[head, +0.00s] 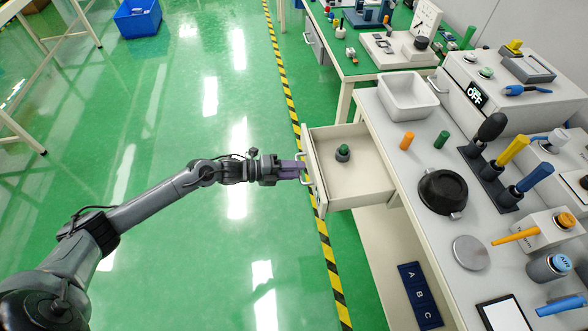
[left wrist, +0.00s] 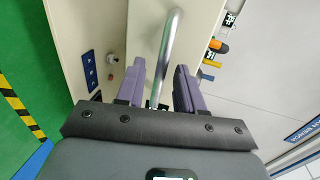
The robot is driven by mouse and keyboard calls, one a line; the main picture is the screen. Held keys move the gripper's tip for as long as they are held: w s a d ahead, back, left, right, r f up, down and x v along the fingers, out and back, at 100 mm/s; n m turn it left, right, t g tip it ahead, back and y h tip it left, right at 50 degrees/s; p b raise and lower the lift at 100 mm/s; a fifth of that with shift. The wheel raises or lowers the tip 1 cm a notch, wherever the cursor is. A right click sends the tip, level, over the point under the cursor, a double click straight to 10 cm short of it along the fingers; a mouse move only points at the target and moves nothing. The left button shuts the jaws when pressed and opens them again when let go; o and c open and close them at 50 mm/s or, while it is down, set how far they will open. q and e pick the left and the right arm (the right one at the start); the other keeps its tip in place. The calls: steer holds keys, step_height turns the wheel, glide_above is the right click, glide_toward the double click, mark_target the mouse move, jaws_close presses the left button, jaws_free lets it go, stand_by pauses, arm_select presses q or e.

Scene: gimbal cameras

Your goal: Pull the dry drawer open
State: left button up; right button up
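The drawer (head: 325,140) stands pulled well out from the white workbench, showing its pale interior. A small dark round piece with a green top (head: 343,153) is inside it. Its metal handle (head: 306,180) is on the front panel; the bar (left wrist: 168,50) also shows in the left wrist view. My left gripper (head: 292,170) is at the handle. In the left wrist view its purple fingers (left wrist: 160,88) stand apart, one on each side of the bar, with small gaps visible. No label reading "dry" is legible. My right gripper is in neither view.
Below is a blue ABC panel (head: 420,295). The green floor left of the drawer is clear.

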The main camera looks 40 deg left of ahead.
arm_select(q)
steer(key=p+v, duration=0.3)
steer(key=v, duration=0.8)
steer(key=shift+d, duration=0.1)
